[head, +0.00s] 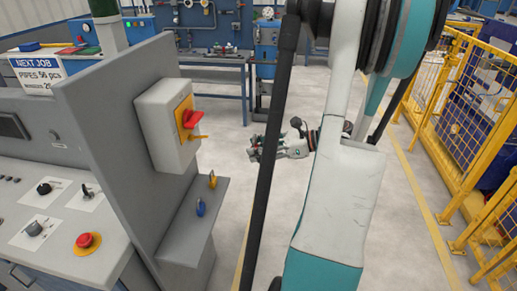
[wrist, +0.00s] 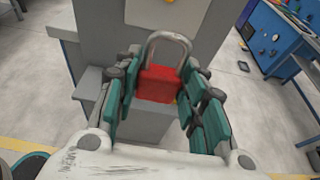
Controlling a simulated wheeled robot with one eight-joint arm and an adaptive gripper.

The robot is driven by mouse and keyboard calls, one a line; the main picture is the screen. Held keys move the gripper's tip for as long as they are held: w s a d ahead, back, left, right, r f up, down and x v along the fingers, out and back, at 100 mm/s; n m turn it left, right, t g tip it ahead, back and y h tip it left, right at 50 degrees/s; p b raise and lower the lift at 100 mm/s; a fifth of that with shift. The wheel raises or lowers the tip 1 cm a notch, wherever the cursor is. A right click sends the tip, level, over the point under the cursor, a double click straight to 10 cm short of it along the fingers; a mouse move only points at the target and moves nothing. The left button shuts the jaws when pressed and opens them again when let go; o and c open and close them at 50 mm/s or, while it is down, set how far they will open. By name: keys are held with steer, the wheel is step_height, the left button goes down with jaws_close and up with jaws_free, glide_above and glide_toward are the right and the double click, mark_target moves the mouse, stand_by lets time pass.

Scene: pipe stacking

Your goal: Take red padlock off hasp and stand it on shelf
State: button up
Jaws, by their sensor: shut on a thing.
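The red padlock (wrist: 158,84) is held between the fingers of my gripper (wrist: 160,92) in the wrist view, its grey shackle pointing up. Nothing shows threaded through the shackle. In the head view my gripper (head: 262,148) is in the open air right of the grey switch box (head: 160,128), apart from it; the padlock is hardly visible there. The box carries a yellow plate with a red handle (head: 190,118) and a yellow hasp (head: 198,137). The grey shelf (head: 185,235) sits below the box, lower than my gripper. It also shows in the wrist view (wrist: 88,84).
A blue padlock (head: 201,207) and a yellow one (head: 213,180) stand on the shelf's right part. The grey panel (head: 105,110) rises behind the shelf. A control desk is at left; yellow fencing (head: 440,90) is at right. The floor between is clear.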

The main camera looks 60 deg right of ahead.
steer(key=shift+f, duration=0.15)
stand_by(0.4)
steer(key=s+d+b, duration=0.1)
steer(key=s+d, duration=0.1)
steer(key=s, duration=0.5)
steer(key=shift+d, duration=0.4)
stand_by(0.8)
steer(key=shift+w, duration=0.1)
